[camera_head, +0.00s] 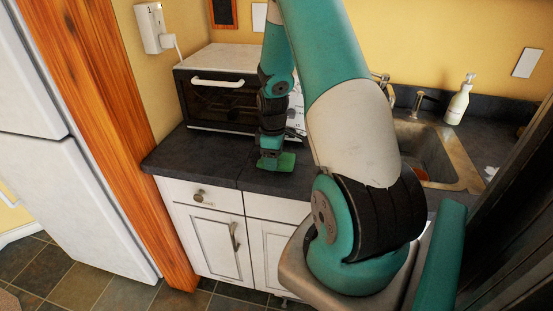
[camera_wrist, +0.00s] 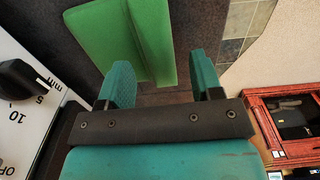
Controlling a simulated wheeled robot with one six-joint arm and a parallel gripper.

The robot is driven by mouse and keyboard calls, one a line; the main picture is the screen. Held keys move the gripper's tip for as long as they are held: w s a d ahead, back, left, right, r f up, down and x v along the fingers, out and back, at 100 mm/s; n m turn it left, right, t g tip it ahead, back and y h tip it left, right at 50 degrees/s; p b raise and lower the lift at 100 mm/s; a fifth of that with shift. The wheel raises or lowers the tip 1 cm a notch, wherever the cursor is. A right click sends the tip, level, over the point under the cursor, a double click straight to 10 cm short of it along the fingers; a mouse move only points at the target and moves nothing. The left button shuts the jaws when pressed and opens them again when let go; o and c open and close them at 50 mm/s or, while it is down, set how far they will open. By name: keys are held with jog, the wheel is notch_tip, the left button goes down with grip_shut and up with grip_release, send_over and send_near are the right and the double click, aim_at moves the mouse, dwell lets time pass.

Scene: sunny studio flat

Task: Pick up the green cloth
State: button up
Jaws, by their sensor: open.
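The green cloth (camera_head: 285,163) lies on the dark countertop near its front edge, in front of the toaster oven. In the wrist view the cloth (camera_wrist: 105,35) shows as a green folded shape at the top, its right part lying ahead of the space between my fingers. My gripper (camera_head: 270,150) is over the cloth, pointing down at it. In the wrist view the two teal fingers of my gripper (camera_wrist: 161,80) stand apart with nothing clearly held between them. I cannot tell whether the fingers touch the cloth.
The toaster oven (camera_head: 222,90) stands close behind my gripper; its dial panel (camera_wrist: 35,105) fills the left of the wrist view. A sink (camera_head: 425,150) and a white soap bottle (camera_head: 459,100) are at right. White cabinets (camera_head: 215,240) are below. The countertop (camera_head: 205,160) left of the cloth is clear.

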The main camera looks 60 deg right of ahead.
jog(key=shift+f, duration=0.6)
jog(key=c, duration=1)
jog(key=shift+r, duration=0.1)
